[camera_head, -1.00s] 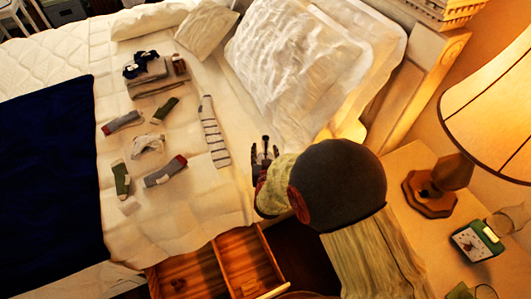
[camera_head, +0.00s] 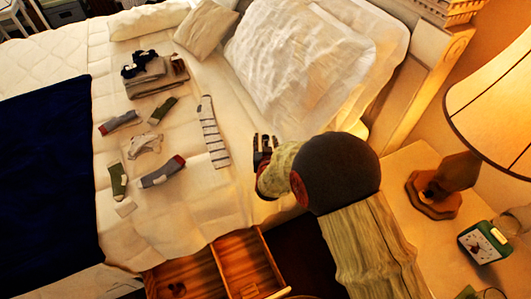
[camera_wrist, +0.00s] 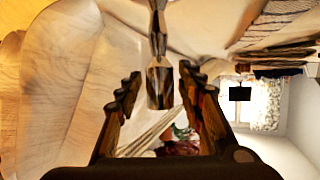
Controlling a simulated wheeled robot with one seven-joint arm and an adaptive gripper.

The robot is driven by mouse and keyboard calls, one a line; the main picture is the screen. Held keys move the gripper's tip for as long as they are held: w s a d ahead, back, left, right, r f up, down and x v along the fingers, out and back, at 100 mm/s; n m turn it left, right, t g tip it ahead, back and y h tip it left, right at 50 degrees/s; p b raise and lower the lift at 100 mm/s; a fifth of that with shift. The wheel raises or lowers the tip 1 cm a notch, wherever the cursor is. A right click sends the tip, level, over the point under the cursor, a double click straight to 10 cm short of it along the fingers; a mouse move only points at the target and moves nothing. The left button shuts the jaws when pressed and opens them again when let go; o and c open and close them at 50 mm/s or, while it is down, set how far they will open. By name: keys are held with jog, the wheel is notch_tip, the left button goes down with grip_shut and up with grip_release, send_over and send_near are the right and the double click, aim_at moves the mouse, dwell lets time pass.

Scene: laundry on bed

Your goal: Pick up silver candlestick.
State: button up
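A silver-brown object with a narrow neck, which looks like the candlestick (camera_wrist: 160,86), shows at the top middle of the wrist view. Its broad end lies between my fingertips in the picture, with gaps on both sides; I cannot tell its depth. My gripper (camera_wrist: 161,84) is open, its two dark fingers apart. In the head view my gripper (camera_head: 264,142) is over the bed near its right edge, below the large pillow. The candlestick cannot be made out clearly there.
The bed (camera_head: 222,205) holds several socks, a folded clothes stack (camera_head: 158,75) and pillows (camera_head: 300,75). An open wooden drawer (camera_head: 190,277) is below. A nightstand (camera_head: 405,165) at right carries a lamp (camera_head: 495,100) and a green clock (camera_head: 484,243).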

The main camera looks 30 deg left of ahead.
grip_shut()
dwell(0.7)
